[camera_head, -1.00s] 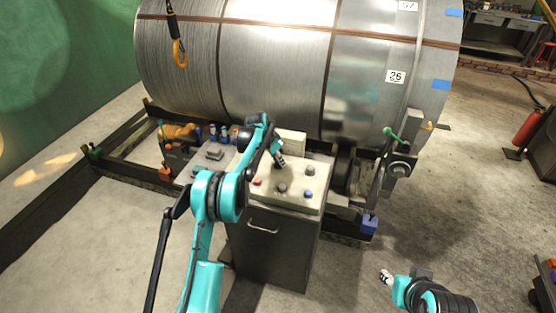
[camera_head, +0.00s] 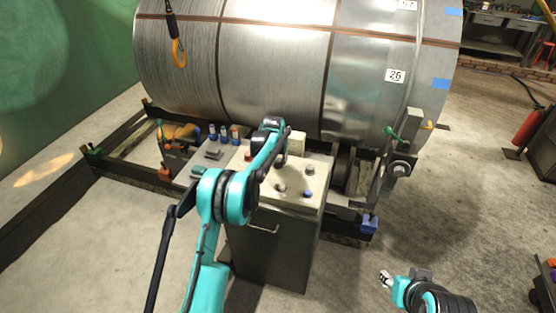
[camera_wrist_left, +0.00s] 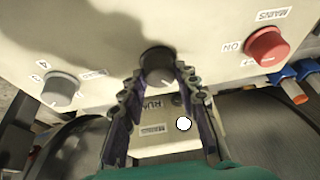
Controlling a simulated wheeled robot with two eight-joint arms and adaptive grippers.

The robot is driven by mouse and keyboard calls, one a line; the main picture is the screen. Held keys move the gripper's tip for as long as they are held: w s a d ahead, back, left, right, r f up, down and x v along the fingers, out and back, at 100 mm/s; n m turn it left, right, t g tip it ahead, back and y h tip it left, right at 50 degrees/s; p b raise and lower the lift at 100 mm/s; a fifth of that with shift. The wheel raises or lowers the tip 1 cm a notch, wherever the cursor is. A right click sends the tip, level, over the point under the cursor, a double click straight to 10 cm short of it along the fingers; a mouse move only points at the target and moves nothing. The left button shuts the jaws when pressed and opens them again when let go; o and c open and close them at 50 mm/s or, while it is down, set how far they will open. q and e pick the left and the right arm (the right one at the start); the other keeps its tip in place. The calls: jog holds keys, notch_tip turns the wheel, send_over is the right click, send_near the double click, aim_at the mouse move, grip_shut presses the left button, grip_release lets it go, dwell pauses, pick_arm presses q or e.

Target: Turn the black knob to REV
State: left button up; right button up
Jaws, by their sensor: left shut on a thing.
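The black knob (camera_wrist_left: 157,64) is in the upper middle of the left wrist view, on a pale panel. My left gripper (camera_wrist_left: 158,76) is shut on the knob, one finger on each side. In the head view, my left arm hides the knob and most of that gripper over the pale control box (camera_head: 312,185). My right gripper (camera_head: 385,277) is at the lower right, away from the box; its finger opening is too small to judge.
In the left wrist view, a red knob (camera_wrist_left: 267,46) by an ON label is at the right and a grey knob (camera_wrist_left: 61,90) at the left. A large metal coil (camera_head: 275,65) stands behind the box. Open floor lies at the right.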

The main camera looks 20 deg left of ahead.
pick_arm(q)
jog(key=shift+d+n+y, duration=0.1)
jog(key=shift+n+y, duration=0.2)
jog(key=shift+n, duration=0.5)
jog(key=o, duration=1.2)
jog(key=shift+c, duration=0.2)
jog(key=v, duration=1.2)
jog(key=shift+w, duration=0.15)
